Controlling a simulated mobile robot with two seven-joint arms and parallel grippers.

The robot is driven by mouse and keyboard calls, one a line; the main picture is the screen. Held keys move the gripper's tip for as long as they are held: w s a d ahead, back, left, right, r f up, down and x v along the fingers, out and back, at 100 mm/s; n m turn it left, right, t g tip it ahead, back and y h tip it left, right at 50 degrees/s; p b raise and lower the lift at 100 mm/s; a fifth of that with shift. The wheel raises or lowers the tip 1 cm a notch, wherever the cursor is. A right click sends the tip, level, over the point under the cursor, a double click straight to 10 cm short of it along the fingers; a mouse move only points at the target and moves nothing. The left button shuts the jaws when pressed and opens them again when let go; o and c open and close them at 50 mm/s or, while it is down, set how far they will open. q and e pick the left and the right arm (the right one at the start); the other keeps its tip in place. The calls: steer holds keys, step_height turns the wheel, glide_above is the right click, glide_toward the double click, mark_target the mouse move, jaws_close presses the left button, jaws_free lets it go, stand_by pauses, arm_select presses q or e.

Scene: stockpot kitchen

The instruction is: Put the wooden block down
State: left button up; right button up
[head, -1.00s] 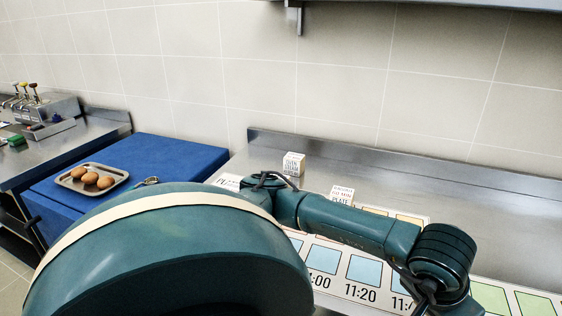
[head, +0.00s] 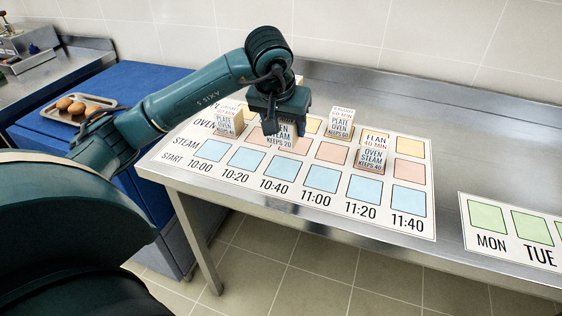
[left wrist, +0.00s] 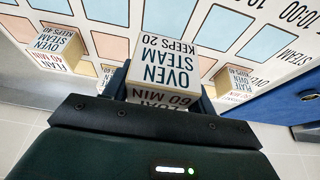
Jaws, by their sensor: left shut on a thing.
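My left gripper (head: 280,115) points down over the printed chart (head: 232,185) on the steel table. It is shut on a pale wooden block (head: 281,139) with dark print reading "OVEN STEAM KEEPS 20". In the left wrist view the held block (left wrist: 165,62) sits between the fingers, with part of a "60 MIN" face showing below its top print. The block is over the upper-middle cells of the chart, above the blue row. I cannot tell whether its underside touches the chart. My right gripper is not in view.
Similar blocks stand on the chart: a "PLATE OVEN" block (head: 228,122) left of the gripper, a "KEEPS 60" block (head: 341,123) and a "FLAN" block (head: 372,158) to the right. An egg tray (head: 77,108) is on the blue surface. A second chart (head: 500,225) lies at right.

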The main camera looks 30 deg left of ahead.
mark_target(280, 135)
arm_select(q)
step_height(280, 135, down, 8)
steer(key=shift+d+f, duration=0.1)
stand_by(0.4)
steer(key=o, duration=1.1)
steer(key=shift+f, duration=0.1)
steer(key=shift+c, duration=0.2)
steer(key=shift+r, duration=0.3)
steer(key=v, duration=1.1)
steer(key=shift+s+r, duration=0.3)
steer(key=shift+d, duration=0.1)
